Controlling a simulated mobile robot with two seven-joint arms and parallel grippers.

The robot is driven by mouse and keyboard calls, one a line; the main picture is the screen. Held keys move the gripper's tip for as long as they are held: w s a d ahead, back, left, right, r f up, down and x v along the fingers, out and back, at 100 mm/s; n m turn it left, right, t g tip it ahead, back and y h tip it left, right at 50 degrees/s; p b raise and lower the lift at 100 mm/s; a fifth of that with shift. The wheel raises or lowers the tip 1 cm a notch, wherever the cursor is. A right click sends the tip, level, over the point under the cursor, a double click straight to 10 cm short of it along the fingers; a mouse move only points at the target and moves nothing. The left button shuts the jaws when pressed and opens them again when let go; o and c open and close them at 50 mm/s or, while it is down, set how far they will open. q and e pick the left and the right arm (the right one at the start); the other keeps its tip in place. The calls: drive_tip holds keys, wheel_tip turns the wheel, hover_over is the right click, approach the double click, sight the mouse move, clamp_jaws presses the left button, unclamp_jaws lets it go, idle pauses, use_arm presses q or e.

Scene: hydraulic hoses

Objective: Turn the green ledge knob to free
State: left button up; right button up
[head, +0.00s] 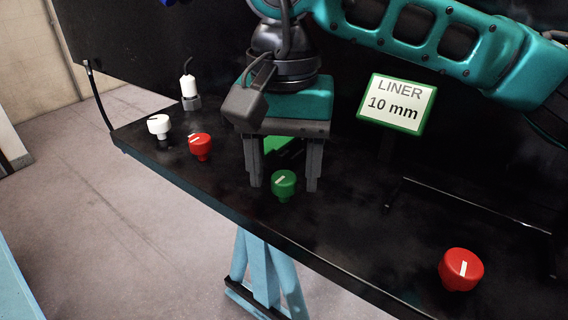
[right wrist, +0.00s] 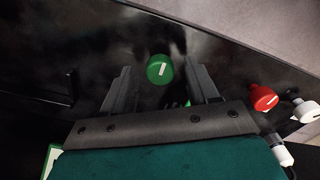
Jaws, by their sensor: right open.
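The green knob (head: 284,184) stands on the black ledge (head: 230,205), with a white pointer line on its top. In the head view the line slants; in the right wrist view the knob (right wrist: 159,69) shows its line tilted slightly. My right gripper (head: 286,186) is open and points down at the ledge, its two fingers on either side of the green knob. In the right wrist view the fingers (right wrist: 160,88) stand apart with gaps to the knob, which sits near the fingertips. I cannot tell whether either finger touches it. My left gripper is not in view.
A red knob (head: 200,146) and a white knob (head: 158,125) stand to the left, with a white bottle-like fitting (head: 189,88) behind. Another red knob (head: 461,269) stands at the right. A "LINER 10 mm" sign (head: 397,103) stands behind right. A thin rail (head: 470,205) runs along the ledge.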

sight(284, 176)
wheel_tip(284, 176, up, 13)
drive_tip(key=p, duration=0.1)
drive_tip(key=shift+p, duration=0.4)
drive_tip(key=shift+f, duration=0.1)
